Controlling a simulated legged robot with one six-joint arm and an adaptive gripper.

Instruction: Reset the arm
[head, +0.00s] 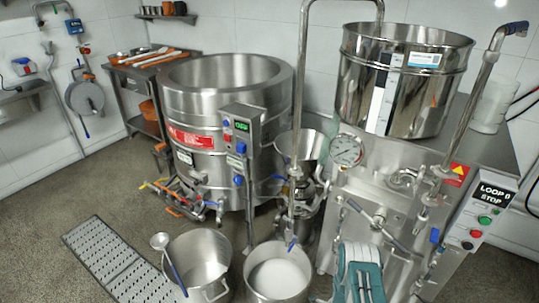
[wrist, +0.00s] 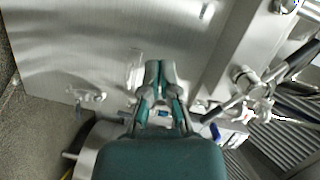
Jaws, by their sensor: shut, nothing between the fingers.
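My gripper (wrist: 160,68) shows in the wrist view with its two grey and teal fingers together and nothing between them. It points toward a brushed metal panel and touches nothing that I can make out. In the head view, my teal arm (head: 360,272) is at the bottom, right of centre, in front of the steel mill cabinet (head: 345,222). The fingertips cannot be made out in the head view.
A pot of white liquid (head: 278,275) stands left of my arm. Beside it is a pot (head: 197,262) with a ladle (head: 162,243). A large steel vat (head: 225,85) stands behind. A control box (head: 482,215) is at right. Floor at lower left is clear around a grate (head: 110,262).

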